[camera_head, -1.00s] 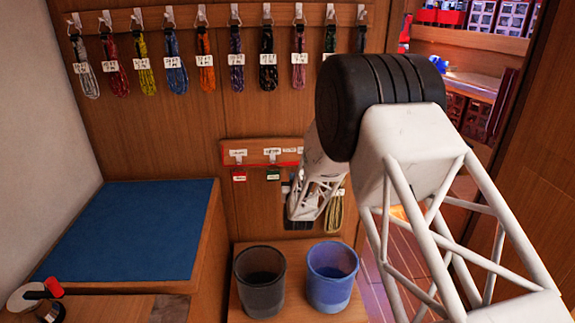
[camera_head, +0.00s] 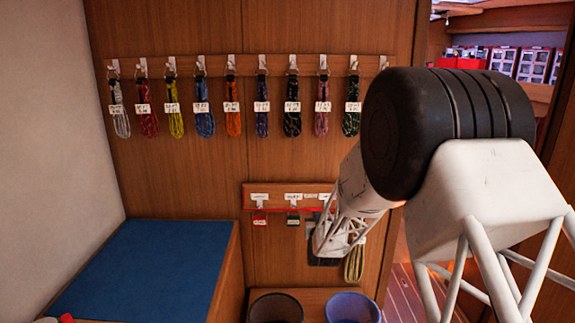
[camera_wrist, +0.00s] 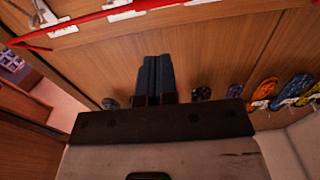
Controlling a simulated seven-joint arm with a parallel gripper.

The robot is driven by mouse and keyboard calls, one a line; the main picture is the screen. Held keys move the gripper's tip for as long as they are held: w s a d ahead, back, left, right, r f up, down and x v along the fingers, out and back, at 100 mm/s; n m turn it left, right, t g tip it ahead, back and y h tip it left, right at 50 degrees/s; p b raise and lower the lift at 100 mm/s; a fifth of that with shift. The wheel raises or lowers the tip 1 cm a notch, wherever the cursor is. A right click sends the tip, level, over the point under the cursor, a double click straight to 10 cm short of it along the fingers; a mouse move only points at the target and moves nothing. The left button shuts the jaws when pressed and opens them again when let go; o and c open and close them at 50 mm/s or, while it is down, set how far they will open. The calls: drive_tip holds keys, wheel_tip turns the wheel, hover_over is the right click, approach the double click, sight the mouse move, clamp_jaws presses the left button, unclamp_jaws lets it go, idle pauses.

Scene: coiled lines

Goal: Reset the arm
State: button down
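My gripper (camera_wrist: 155,80) shows in the wrist view with its two dark fingers side by side, touching, and nothing between them. In the head view my white lattice arm reaches in from the right, its large black joint in front of the wall. The arm's far end is in front of the lower hook rail (camera_head: 257,198), near its right part; the fingers cannot be made out there. Several coiled lines hang on the upper rail (camera_head: 222,68), all with white tags, such as the orange coil (camera_head: 233,122). A yellowish coil (camera_head: 354,262) hangs just right of the arm's end.
A blue-topped bench (camera_head: 150,265) stands at the lower left. A dark bucket (camera_head: 276,308) and a blue bucket (camera_head: 352,308) stand below the lower rail. A doorway with shelves opens at the right.

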drive_tip(key=s+d+r+g, duration=0.2)
drive_tip(key=s+r+g, duration=0.2)
drive_tip(key=s+r, duration=0.45)
drive_tip(key=s+d+r+g, duration=0.25)
drive_tip(key=s+r, duration=0.25)
drive_tip(key=s, duration=0.7)
drive_tip(key=s+d+r+g, duration=0.1)
drive_tip(key=s+g, duration=0.8)
drive_tip(key=s, duration=2.8)
drive_tip(key=shift+d+r+h, duration=0.2)
drive_tip(key=shift+d+h, duration=0.1)
drive_tip(key=shift+d, duration=0.65)
